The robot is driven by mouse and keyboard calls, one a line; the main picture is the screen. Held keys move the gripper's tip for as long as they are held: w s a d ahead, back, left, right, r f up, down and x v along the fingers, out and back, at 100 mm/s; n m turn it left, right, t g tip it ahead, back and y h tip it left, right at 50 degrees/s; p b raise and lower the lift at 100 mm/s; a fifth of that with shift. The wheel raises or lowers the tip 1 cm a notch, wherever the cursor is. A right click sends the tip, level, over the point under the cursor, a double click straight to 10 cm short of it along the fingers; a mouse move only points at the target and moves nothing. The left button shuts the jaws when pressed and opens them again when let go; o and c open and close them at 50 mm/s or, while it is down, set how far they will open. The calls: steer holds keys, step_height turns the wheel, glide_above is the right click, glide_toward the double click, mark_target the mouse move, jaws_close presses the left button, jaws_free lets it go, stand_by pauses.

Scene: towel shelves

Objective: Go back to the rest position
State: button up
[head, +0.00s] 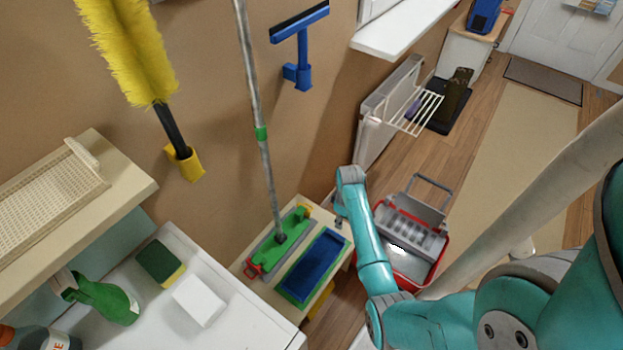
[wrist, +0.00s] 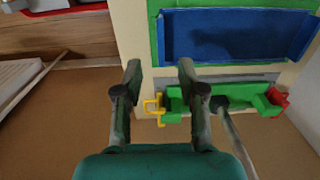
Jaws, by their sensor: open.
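My gripper (head: 340,222) is small in the head view, at the end of my teal arm, beside the right edge of a low cream stand (head: 318,302). In the wrist view my gripper (wrist: 160,72) shows two dark fingers spread apart with nothing between them. Beyond the fingers are a blue pad in a green frame (wrist: 232,36) and a green mop head (wrist: 240,98) with red and yellow ends. In the head view the blue pad (head: 315,262) and mop head (head: 277,245) lie side by side on the stand.
A grey mop pole (head: 257,110) rises from the mop head. A red bucket with a grey wringer (head: 440,265) stands right of my arm. A white counter (head: 240,310) holds a sponge (head: 160,262), white block (head: 199,300) and green spray bottle (head: 105,300). The floor runner (head: 510,150) is clear.

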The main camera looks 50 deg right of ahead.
steer(key=s+a+f+t+h, duration=0.1)
steer(key=s+a+f+t, duration=0.1)
steer(key=a, duration=0.5)
steer(key=s+a+f+t+h, duration=0.1)
steer(key=a+f, duration=0.2)
steer(key=a, duration=0.3)
steer(key=s+a+r+t+h, duration=0.1)
steer(key=s+a+r+t, duration=0.3)
steer(key=s+a, duration=0.45)
steer(key=s+a+r+t+y, duration=0.1)
steer(key=s+a+r, duration=0.3)
steer(key=r, duration=0.6)
steer(key=s+a+r+t, duration=0.4)
steer(key=r, duration=0.7)
steer(key=s+a+r+t+y, duration=0.1)
steer(key=s+a+r+t, duration=0.2)
steer(key=r, duration=0.7)
steer(key=shift+s+a+r+y, duration=0.25)
steer(key=shift+s+a+y, duration=0.05)
steer(key=shift+s+a, duration=0.35)
